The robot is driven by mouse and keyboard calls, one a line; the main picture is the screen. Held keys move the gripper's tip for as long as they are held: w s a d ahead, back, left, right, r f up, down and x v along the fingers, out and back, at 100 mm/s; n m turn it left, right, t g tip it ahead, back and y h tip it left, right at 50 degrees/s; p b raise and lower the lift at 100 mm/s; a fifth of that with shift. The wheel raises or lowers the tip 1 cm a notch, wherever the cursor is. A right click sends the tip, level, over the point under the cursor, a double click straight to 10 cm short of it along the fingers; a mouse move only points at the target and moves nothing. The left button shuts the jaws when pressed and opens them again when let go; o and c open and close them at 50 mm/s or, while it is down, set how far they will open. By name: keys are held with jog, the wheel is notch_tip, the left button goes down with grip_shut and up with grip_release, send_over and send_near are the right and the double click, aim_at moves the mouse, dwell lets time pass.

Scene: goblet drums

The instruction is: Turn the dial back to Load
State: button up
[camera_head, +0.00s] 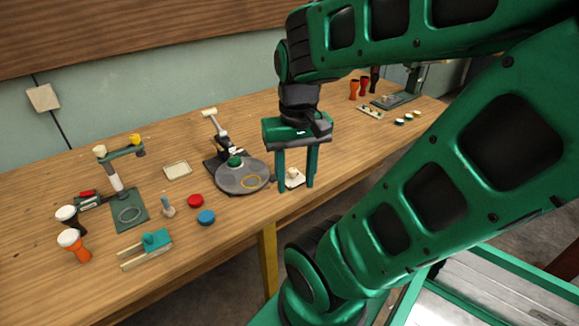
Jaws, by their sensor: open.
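A small white base with a pale round knob (293,177) sits on the workbench (345,155); it looks like the dial, but its markings are too small to read. My gripper (296,187) points straight down, its two green fingers apart, one on either side of the knob in the picture. Whether the fingers touch it cannot be told. Part of the white base is hidden behind the fingers.
Left of my gripper is a grey round plate with a green knob (235,161). Further left are red (195,201) and blue (206,217) discs, a green stand (130,214) and goblet drums (75,242). More drums (363,86) stand at the far right.

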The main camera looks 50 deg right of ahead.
jog(key=w+d+m, duration=0.6)
jog(key=w+d, duration=0.2)
jog(key=m, duration=0.6)
send_near(292, 170)
notch_tip(292, 170, down, 8)
jog(key=shift+d+f, duration=0.1)
jog(key=shift+f, duration=0.15)
jog(key=shift+w, duration=0.1)
jog(key=c, duration=1.1)
